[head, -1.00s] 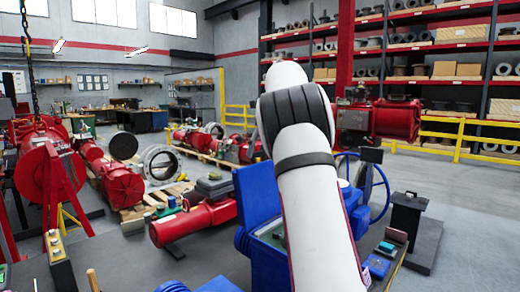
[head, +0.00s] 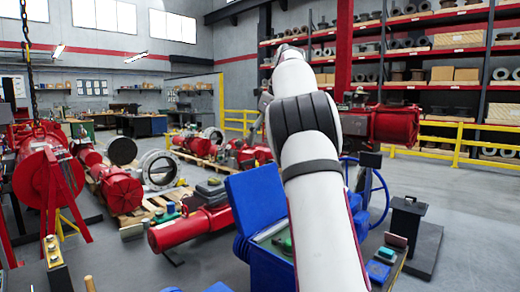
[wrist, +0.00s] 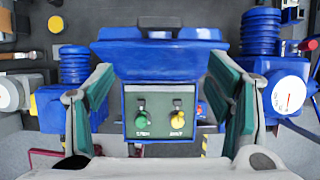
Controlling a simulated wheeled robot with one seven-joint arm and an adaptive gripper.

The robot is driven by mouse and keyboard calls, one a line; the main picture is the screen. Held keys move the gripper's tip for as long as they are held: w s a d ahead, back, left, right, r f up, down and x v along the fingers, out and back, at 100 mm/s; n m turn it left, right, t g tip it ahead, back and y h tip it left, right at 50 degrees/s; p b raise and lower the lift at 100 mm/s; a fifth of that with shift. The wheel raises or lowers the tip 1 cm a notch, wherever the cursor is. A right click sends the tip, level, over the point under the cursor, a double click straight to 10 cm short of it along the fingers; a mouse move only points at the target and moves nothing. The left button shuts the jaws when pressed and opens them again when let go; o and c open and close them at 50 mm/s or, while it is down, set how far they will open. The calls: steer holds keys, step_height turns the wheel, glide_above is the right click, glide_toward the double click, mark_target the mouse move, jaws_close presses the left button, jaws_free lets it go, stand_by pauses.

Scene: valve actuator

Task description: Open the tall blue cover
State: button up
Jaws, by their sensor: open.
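The tall blue cover (head: 252,198) stands raised and tilted back behind a green panel in the head view. In the wrist view the cover (wrist: 160,50) spans the top and carries a dark handle (wrist: 159,24). Below it, the green panel (wrist: 160,130) is exposed, with a green knob (wrist: 141,118) and a yellow knob (wrist: 178,121). My gripper (wrist: 161,75) is wide open and empty, its teal-padded fingers on either side of the panel. Whether a finger touches the cover cannot be told. In the head view my white arm hides part of the panel housing.
Blue ribbed parts and white round gauges (wrist: 287,95) flank the housing. A blue handwheel (head: 376,195) and a black stand (head: 408,215) are to the right. A red cylinder (head: 188,228) lies to the left. Open floor shows on the right.

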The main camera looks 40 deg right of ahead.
steer(key=shift+v, duration=0.95)
